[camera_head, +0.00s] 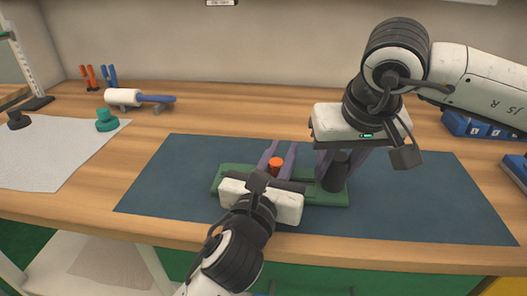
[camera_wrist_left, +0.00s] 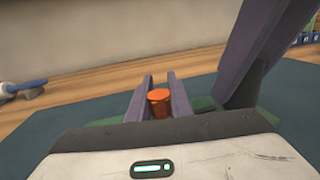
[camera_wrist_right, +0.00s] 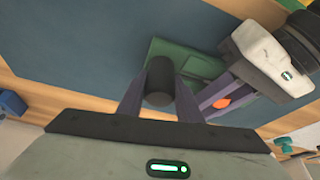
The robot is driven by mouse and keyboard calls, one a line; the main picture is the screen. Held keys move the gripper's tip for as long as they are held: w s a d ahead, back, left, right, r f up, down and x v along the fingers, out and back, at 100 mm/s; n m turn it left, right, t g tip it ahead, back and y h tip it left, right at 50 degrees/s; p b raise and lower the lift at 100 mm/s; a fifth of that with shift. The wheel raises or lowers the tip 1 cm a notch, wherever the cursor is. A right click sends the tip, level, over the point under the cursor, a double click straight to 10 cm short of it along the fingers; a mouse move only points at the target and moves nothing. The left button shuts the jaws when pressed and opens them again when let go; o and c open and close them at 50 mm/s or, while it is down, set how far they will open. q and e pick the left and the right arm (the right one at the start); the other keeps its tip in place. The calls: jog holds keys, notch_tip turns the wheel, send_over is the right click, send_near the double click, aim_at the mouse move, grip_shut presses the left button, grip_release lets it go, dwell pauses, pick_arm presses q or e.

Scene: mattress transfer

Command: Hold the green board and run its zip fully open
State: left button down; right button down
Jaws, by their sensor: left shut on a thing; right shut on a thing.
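The green board (camera_head: 226,180) lies on the blue mat, partly hidden under both grippers. An orange knob (camera_head: 275,165) stands on its left part, and my left gripper (camera_head: 277,154) is shut on it. The knob also shows between the fingers in the left wrist view (camera_wrist_left: 159,101). A black cylinder (camera_head: 333,174) stands on the board's right part, and my right gripper (camera_head: 336,162) is shut on it from above. The cylinder also shows in the right wrist view (camera_wrist_right: 159,78). I cannot make out the zip's teeth or how far it is open.
The blue mat (camera_head: 420,205) has free room around the board. A white roller (camera_head: 123,97), a teal knob (camera_head: 107,120) and a grey sheet (camera_head: 50,150) are at the left. Blue bins (camera_head: 478,126) stand at the right. The table's front edge is close below the mat.

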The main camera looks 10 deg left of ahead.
pick_arm(q)
jog(key=shift+d, duration=1.25)
pick_arm(e)
jog(key=shift+a, duration=0.1)
pick_arm(q)
jog(key=c, duration=1.6)
grip_release()
jog(key=shift+o, duration=0.2)
jog(key=shift+s, duration=0.1)
jog(key=s, duration=0.4)
jog(key=s+a, duration=0.1)
jog(key=s, duration=0.2)
jog(key=s+a, duration=0.1)
jog(key=s, duration=0.3)
jog(key=shift+s+a, duration=0.25)
jog(key=shift+s, duration=0.1)
pick_arm(e)
jog(key=c, duration=1.2)
grip_release()
